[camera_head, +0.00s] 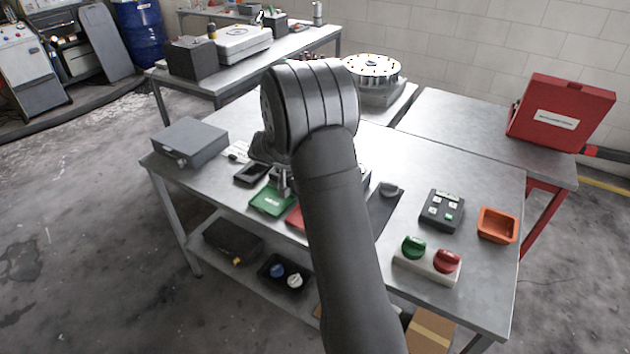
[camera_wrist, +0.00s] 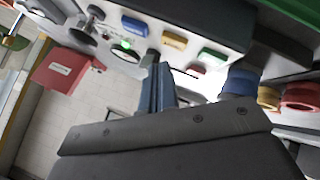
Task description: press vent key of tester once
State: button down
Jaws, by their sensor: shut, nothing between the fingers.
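In the wrist view, a grey device (camera_wrist: 190,14) with a row of coloured keys crosses the top. In the head view, my gripper (camera_head: 282,183) is partly hidden under my wrist, over the bench near a green tray (camera_head: 271,200). My arm covers the bench middle.
On the bench (camera_head: 480,268), a black keypad (camera_head: 441,209), a green-and-red button box (camera_head: 428,263) and an orange bin (camera_head: 497,225) stand right of my arm. A grey case (camera_head: 190,143) is at the left. A red case (camera_head: 562,113) stands on the right table.

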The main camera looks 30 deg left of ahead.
jog(key=shift+r, duration=2.15)
jog(key=shift+f, duration=0.15)
notch_tip(320, 180, up, 4)
jog(key=shift+r, duration=0.1)
